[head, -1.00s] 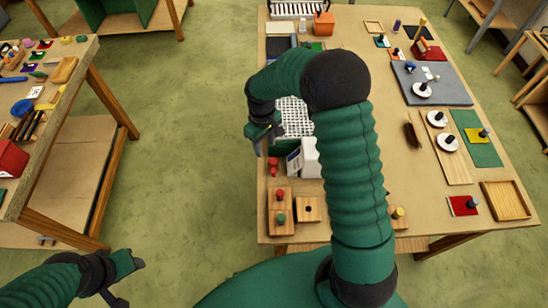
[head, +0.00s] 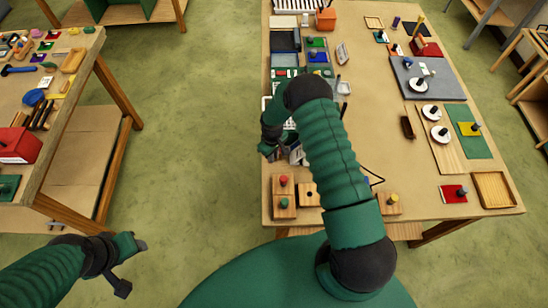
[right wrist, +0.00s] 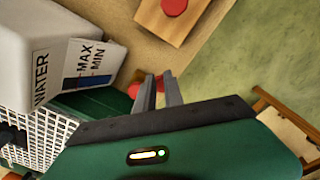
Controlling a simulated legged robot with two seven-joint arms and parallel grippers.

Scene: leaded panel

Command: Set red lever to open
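The red lever (right wrist: 133,90) shows only in part in the right wrist view, as red bits beside and between my right fingertips. My right gripper (right wrist: 161,86) is right at it, its two fingers close together with a narrow gap. I cannot tell whether they grip the red part. In the head view my right gripper (head: 273,150) is at the table's left edge, and my arm hides the lever there. My left gripper (head: 133,267) is open and empty over the floor at lower left.
A white box labelled WATER (right wrist: 35,45) stands close left of my right gripper, by a white grid (right wrist: 20,150). A wooden block with a red knob (head: 284,190) sits nearby on the table (head: 380,130). A second table (head: 70,80) is at left; floor between is clear.

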